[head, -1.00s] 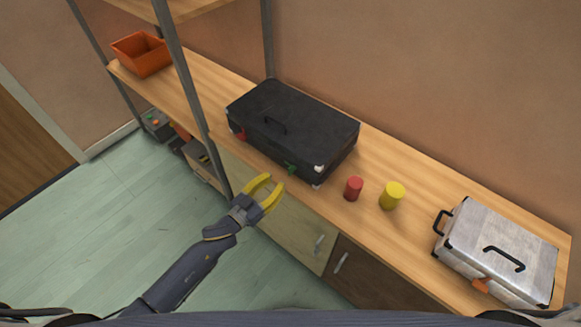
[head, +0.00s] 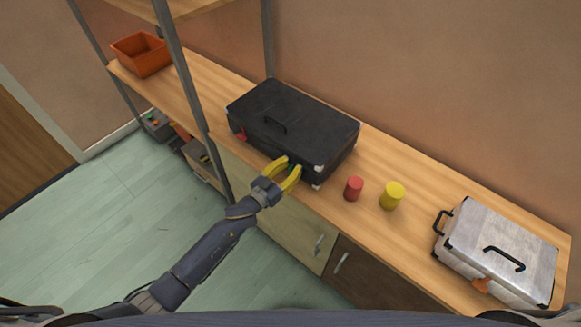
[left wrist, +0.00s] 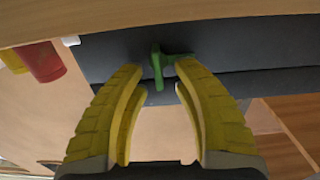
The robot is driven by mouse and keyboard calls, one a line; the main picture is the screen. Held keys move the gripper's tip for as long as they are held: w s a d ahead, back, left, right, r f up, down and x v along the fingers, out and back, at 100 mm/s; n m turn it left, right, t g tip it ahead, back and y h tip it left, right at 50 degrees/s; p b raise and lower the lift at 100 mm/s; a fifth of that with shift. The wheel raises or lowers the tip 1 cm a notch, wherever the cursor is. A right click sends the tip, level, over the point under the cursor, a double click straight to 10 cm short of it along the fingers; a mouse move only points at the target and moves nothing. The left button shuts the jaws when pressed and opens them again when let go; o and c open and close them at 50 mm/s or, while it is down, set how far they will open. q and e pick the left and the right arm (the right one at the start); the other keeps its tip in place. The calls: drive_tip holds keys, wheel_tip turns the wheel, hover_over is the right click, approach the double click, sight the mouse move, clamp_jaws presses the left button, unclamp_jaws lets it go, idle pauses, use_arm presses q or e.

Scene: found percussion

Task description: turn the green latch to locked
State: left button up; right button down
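The green latch (left wrist: 158,66) is on the front side of the black case (head: 300,113). In the left wrist view it shows as a small green piece with a bar across and an arm to the right. In the head view it is mostly hidden by my left gripper (head: 289,166). My left gripper is open, and its yellow fingertips (left wrist: 155,72) are close to the latch, one on each side. I cannot tell whether they touch it. A red latch (head: 240,134) is on the same case, farther left. My right gripper is not in view.
A red cylinder (head: 353,188) and a yellow cylinder (head: 392,196) stand on the wooden shelf (head: 415,230) right of the black case. A silver case (head: 500,245) lies at the right. A metal post (head: 190,95) rises left of the black case.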

use_arm(q)
clamp_jaws()
idle(0.5)
drive_tip(key=m, duration=0.3)
drive_tip(key=shift+s+d, duration=0.2)
drive_tip(key=m, duration=0.3)
drive_tip(key=shift+s+d+f+m, duration=0.15)
drive_tip(key=shift+d+f+m, duration=0.05)
drive_tip(key=shift+m, duration=0.2)
drive_tip(key=m, duration=0.5)
drive_tip(key=shift+s+d+f+m, duration=0.2)
drive_tip(key=shift+d+f+m, duration=0.05)
drive_tip(key=shift+f+m, duration=0.1)
drive_tip(key=m, duration=0.5)
drive_tip(key=shift+f, duration=0.4)
drive_tip(key=shift+m, duration=0.35)
